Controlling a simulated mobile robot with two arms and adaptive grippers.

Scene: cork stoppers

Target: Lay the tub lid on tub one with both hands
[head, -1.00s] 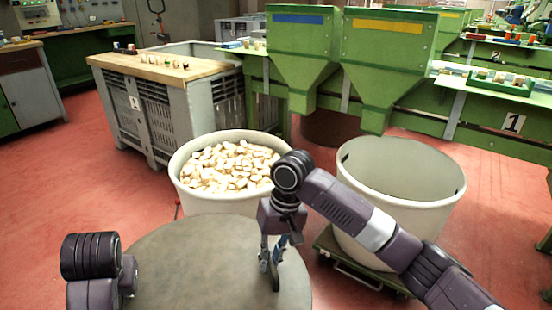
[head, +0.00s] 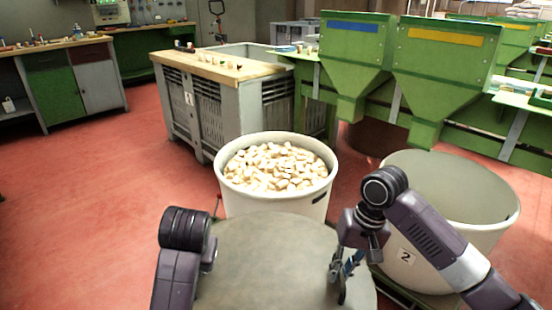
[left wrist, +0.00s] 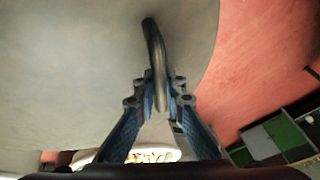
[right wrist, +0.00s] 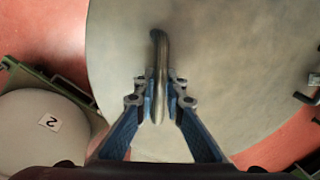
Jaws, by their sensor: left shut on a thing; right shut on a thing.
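The tub lid (head: 265,265) is a grey round disc held in front of me. My right gripper (head: 342,280) is shut on a bar handle (right wrist: 160,48) at the lid's right side. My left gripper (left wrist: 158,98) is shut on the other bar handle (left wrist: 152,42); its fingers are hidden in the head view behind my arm. A pale tub (head: 275,206) full of corks (head: 280,168) stands just beyond the lid, open on top. The lid's far edge overlaps its front wall in the picture. No number shows on this tub.
An empty tub labelled 2 (head: 405,256) stands at the right on a green dolly. Behind are a grey crate (head: 188,118) with a wooden top and green hoppers (head: 440,70). Red floor (head: 90,200) is clear at the left.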

